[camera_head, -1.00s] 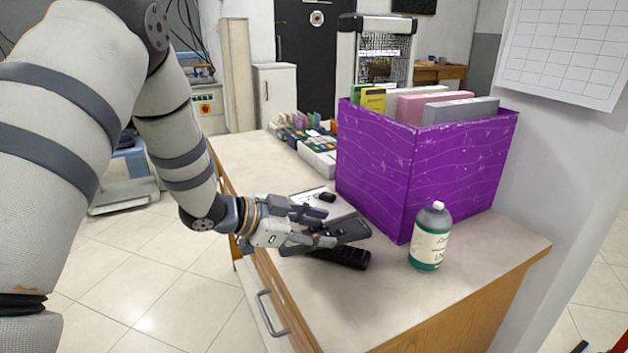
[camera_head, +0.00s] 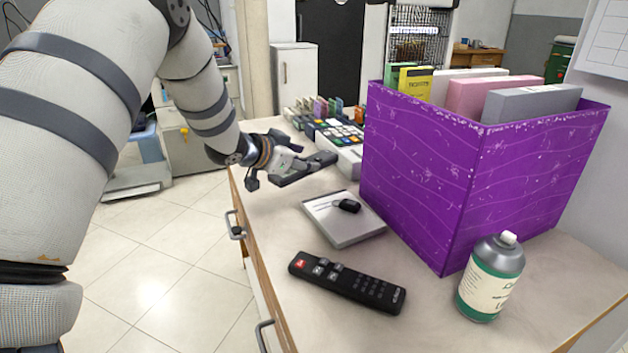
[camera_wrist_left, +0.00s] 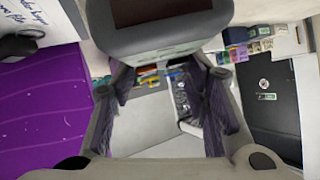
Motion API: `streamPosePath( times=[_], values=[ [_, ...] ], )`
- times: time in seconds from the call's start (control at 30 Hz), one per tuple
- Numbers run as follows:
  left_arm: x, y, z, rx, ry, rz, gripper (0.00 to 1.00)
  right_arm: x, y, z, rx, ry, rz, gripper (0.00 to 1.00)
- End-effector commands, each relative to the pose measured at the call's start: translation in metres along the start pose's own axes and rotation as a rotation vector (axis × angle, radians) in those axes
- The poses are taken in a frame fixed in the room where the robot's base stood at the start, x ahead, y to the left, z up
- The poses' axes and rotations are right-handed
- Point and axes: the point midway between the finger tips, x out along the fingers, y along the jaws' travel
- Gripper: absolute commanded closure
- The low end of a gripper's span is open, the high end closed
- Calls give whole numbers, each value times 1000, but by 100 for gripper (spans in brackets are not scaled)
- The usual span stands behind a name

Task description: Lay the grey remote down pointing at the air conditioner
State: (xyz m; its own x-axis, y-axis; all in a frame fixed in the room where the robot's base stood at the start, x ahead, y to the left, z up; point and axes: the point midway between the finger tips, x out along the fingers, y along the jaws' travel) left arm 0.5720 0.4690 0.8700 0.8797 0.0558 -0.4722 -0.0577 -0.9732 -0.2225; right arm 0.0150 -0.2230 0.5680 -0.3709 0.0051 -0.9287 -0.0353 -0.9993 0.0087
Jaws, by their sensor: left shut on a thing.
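My left gripper (camera_head: 308,154) is shut on the grey remote (camera_head: 318,162), a dark grey slab that sticks out to the right of the fingers. It is held above the left part of the counter, behind the silver tray. In the left wrist view a grey body with a dark panel, which looks like the remote (camera_wrist_left: 165,38), fills the top between the fingers. Its buttons are not clear. A separate black remote (camera_head: 347,283) with a red button lies on the counter front. I cannot make out an air conditioner for sure. My right gripper is not in view.
A silver tray (camera_head: 335,237) with a black key fob (camera_head: 347,206) lies on the counter (camera_head: 280,235). A purple box (camera_head: 440,185) of folders and a green bottle (camera_head: 490,278) stand at right. Small coloured items (camera_head: 335,130) line the back. Counter around the black remote is clear.

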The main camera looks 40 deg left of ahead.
Motion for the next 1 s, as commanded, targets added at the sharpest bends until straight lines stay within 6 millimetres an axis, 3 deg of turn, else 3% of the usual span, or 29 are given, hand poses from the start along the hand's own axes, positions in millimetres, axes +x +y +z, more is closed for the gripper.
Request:
streamPosePath(
  times=[0.27, 0.6, 0.63, 0.7, 1.0],
  values=[
    [24, 12, 43, 0, -1, 1, 100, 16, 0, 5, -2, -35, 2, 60],
    [25, 12, 44, 0, 5, 0, 100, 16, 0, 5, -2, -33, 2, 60],
    [25, 12, 44, 0, 4, 0, 54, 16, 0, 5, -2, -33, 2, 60],
    [25, 12, 44, 0, 5, 0, 38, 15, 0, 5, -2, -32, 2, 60],
    [24, 12, 43, 0, 5, 0, 38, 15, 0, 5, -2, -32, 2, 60]
  ],
)
